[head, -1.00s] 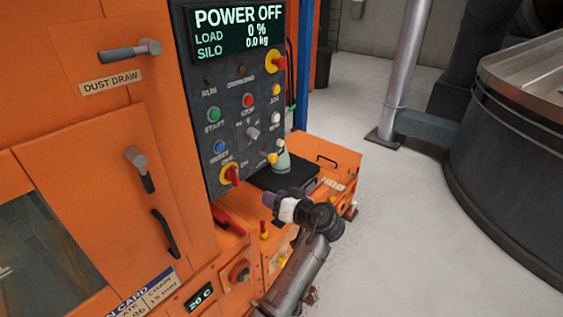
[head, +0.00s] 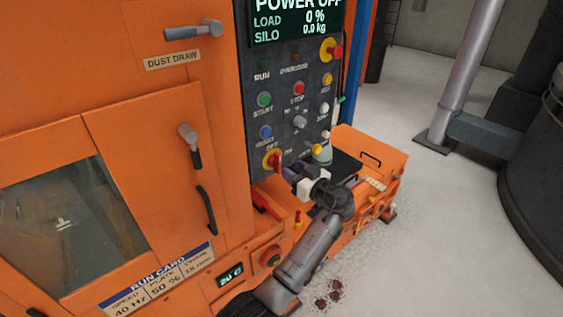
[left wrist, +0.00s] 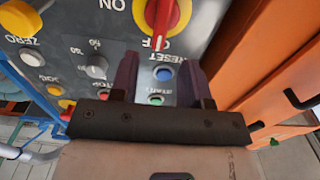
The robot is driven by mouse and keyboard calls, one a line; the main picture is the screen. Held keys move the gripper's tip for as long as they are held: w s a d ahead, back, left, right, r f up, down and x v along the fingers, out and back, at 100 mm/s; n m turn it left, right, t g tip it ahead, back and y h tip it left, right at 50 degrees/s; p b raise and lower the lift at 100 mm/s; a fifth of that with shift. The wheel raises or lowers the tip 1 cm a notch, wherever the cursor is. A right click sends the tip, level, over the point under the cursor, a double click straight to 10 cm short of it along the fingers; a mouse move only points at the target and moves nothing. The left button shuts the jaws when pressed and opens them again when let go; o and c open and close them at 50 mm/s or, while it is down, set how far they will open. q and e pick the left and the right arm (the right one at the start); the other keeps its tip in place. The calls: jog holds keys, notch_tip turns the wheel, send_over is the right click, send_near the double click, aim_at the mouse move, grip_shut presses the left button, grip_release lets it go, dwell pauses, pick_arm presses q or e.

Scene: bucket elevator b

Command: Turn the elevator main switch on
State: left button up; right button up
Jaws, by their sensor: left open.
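The main switch is a red rotary handle on a yellow disc (head: 272,159), low on the dark control panel (head: 290,120). It also shows at the top of the left wrist view (left wrist: 163,14), where its red handle points at the OFF label and ON stands off to the left. The display (head: 295,20) reads POWER OFF. My left gripper (head: 288,174) is just to the lower right of the switch in the head view. In the left wrist view its two dark fingers (left wrist: 158,66) are apart, with nothing held; the handle lies just beyond them. My right gripper is not in view.
A red-and-yellow knob (head: 331,50) sits at the panel's upper right. START (head: 264,99), STOP (head: 299,88) and the blue RESET button (head: 265,132) are close by. An orange cabinet door (head: 130,140) stands left. Open floor lies to the right.

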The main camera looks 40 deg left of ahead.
aim_at(280, 160)
pick_arm(q)
jog(key=shift+x, duration=2.85)
jog(key=shift+c, duration=0.4)
grip_shut()
